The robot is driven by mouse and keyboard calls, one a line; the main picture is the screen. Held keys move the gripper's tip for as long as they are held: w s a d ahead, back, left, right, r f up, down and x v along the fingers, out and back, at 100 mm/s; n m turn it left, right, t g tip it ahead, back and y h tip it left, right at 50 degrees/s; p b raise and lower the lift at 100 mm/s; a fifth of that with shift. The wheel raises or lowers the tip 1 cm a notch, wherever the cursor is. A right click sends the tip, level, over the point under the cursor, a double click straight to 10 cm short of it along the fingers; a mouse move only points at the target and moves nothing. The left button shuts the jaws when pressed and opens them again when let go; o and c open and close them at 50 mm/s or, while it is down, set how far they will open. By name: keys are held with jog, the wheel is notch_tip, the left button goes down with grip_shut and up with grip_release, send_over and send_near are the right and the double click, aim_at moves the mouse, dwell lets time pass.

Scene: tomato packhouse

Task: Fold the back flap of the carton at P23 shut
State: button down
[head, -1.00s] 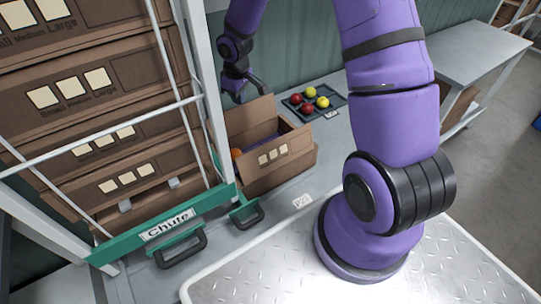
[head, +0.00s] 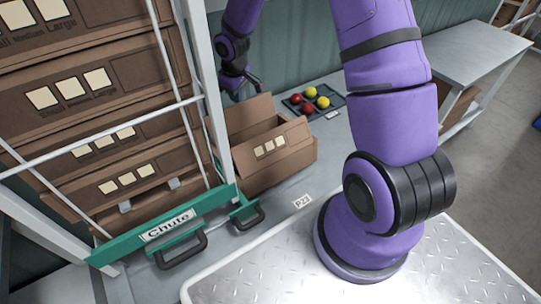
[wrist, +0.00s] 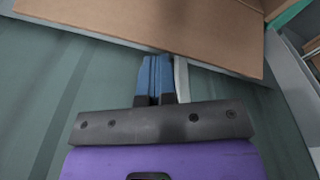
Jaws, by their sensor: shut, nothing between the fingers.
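The brown carton (head: 285,165) stands on the bench behind the P23 label (head: 302,201). Its back flap (head: 250,115) stands raised at the far side. Its near panel (head: 285,137), with pale squares, rises at the front and hides the contents. My gripper (head: 256,85) is behind and just above the back flap. In the wrist view, my gripper (wrist: 161,62) has its blue fingers together and empty, their tips by the edge of a brown cardboard panel (wrist: 170,18). I cannot tell whether they touch it.
A dark tray (head: 292,107) with red and yellow balls lies right of the carton. The chute rack (head: 208,85) with stacked flat cartons stands close on the left. The green wall (head: 290,60) is close behind. The bench right of the tray is partly hidden by my arm.

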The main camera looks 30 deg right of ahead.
jog(key=g, duration=0.1)
send_over(246, 125)
notch_tip(246, 125, down, 3)
jog(key=shift+w+f, duration=0.1)
jog(key=shift+f, duration=0.05)
jog(key=shift+r, duration=0.95)
notch_tip(246, 125, up, 6)
jog(key=shift+w+a, duration=0.15)
jog(key=shift+w, duration=0.3)
jog(key=shift+r, duration=0.1)
